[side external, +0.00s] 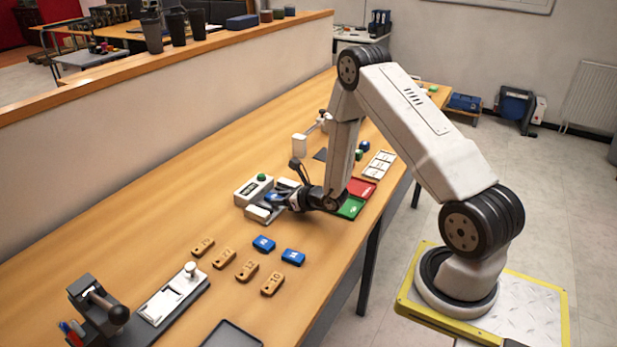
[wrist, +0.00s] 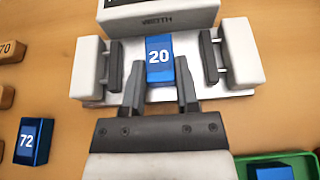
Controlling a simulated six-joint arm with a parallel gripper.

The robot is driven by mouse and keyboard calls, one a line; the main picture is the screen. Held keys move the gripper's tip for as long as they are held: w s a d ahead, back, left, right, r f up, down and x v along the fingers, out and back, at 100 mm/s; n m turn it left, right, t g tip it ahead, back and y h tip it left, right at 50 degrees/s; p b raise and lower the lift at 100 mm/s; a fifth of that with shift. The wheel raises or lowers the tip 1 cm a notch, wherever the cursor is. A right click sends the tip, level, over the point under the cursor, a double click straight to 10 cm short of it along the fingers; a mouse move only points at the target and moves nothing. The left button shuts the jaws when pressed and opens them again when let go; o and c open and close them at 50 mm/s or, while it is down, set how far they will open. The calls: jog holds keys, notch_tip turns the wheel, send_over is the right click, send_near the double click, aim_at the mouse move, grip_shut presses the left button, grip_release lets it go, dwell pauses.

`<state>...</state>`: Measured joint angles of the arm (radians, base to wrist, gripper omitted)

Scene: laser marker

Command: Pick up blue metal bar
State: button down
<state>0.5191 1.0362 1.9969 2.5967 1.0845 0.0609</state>
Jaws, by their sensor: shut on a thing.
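A blue metal bar marked 20 (wrist: 159,62) lies between two white blocks with dark pads, in front of a white housing marked WIDTH (wrist: 152,14). My gripper (wrist: 160,84) is shut on the near end of this bar, with one dark finger on each side. The dark pads stand apart from the bar. In the side view my gripper (side external: 284,198) is low at the white device (side external: 250,192) with a green button. Another blue bar, marked 72 (wrist: 31,142), lies on the table. Two blue bars (side external: 263,244) (side external: 293,257) show there in the side view.
Several numbered brown bars (side external: 247,270) lie in front of the device. A red tray (side external: 362,186) and a green tray (side external: 350,208) sit to its right; a blue piece (wrist: 270,173) is in the green one. A dark clamp fixture (side external: 92,308) stands at front left.

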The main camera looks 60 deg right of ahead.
jog(key=shift+r, duration=0.15)
notch_tip(320, 180, up, 10)
dwell(0.7)
dwell(0.7)
